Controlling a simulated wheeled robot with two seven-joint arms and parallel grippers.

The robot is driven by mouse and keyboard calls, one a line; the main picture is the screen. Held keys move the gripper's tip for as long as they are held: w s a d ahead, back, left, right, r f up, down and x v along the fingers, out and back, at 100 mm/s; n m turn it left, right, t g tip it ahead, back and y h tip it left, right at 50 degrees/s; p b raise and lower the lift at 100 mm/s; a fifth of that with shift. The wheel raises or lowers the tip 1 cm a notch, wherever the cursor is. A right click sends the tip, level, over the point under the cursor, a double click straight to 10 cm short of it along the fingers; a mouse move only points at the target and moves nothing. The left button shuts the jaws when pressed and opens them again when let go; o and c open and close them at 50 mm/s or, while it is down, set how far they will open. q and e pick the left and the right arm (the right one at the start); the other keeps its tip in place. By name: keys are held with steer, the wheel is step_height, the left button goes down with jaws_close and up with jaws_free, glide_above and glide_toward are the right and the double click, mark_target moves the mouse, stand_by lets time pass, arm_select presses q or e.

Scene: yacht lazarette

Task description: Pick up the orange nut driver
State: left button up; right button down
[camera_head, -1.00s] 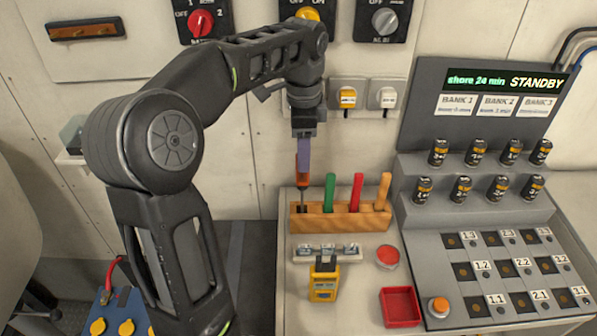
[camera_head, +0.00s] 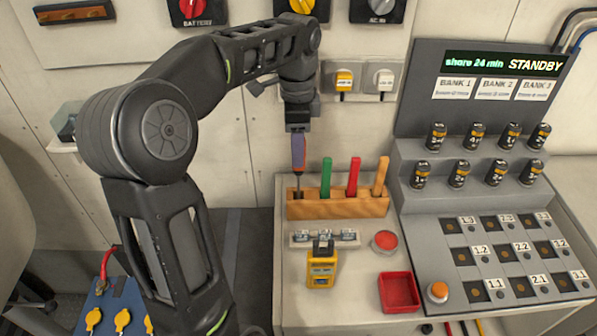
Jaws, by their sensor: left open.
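The orange nut driver (camera_head: 298,181) stands upright in the leftmost place of a wooden rack (camera_head: 338,207). Its thin dark shaft shows above the rack, while its handle is mostly hidden behind a purplish finger of my left gripper (camera_head: 298,153), with only orange edges showing. My left gripper points down from above with its fingers at handle height. It is open, and I cannot tell whether a finger touches the handle. My right gripper is not in view.
A green (camera_head: 326,177), a red (camera_head: 353,176) and an orange-tan handle (camera_head: 380,175) stand to the right in the rack. A battery console (camera_head: 420,235) stands at right.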

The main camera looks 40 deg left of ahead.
mark_target(299, 179)
arm_select(q)
step_height(299, 179, down, 5)
steer(key=shift+d+f+p, duration=0.1)
steer(key=shift+d+p, duration=0.05)
steer(key=shift+p, duration=0.35)
jaws_close()
stand_by(0.6)
